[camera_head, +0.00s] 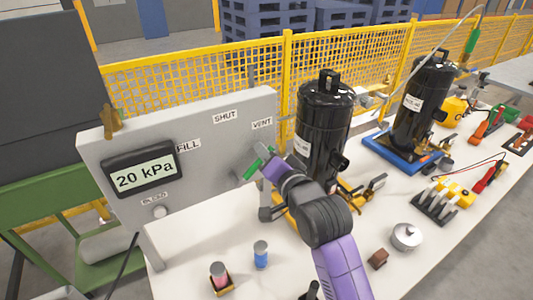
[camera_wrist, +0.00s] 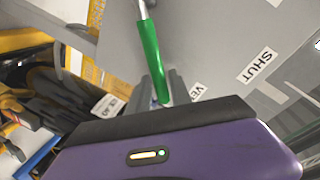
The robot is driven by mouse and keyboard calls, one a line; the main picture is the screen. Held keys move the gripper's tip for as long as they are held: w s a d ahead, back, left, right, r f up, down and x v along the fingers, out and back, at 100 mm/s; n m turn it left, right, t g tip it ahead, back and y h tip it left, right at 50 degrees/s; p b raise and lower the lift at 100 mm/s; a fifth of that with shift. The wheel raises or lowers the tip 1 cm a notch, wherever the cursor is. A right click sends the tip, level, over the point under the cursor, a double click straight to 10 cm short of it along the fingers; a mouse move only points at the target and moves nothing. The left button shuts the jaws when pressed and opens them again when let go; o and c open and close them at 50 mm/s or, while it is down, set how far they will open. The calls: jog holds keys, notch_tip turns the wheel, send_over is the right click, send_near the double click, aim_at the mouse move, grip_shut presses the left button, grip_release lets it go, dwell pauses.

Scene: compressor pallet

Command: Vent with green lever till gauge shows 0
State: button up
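The grey panel (camera_head: 215,185) carries a gauge (camera_head: 143,176) that reads 20 kPa. The green lever (camera_head: 256,164) sits at the panel's right side, below the VENT label (camera_head: 262,124). In the wrist view the lever (camera_wrist: 150,52) runs from a silver stem down to my gripper (camera_wrist: 161,92), its tip close to the partly hidden VENT label (camera_wrist: 197,92). The narrowly spaced fingers lie on both sides of the lever's end and look shut on it. In the head view my gripper (camera_head: 266,163) is at the lever; its fingers are mostly hidden there.
SHUT (camera_head: 225,117) and FILL (camera_head: 188,146) labels are farther left on the panel. A bleed knob (camera_head: 160,211) is under the gauge. A black tank (camera_head: 322,125) stands close right of my gripper.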

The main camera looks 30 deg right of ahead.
jog(key=shift+o, duration=0.7)
jog(key=shift+r, duration=0.1)
jog(key=b+v, duration=0.1)
jog(key=v, duration=0.6)
jog(key=shift+s, duration=0.4)
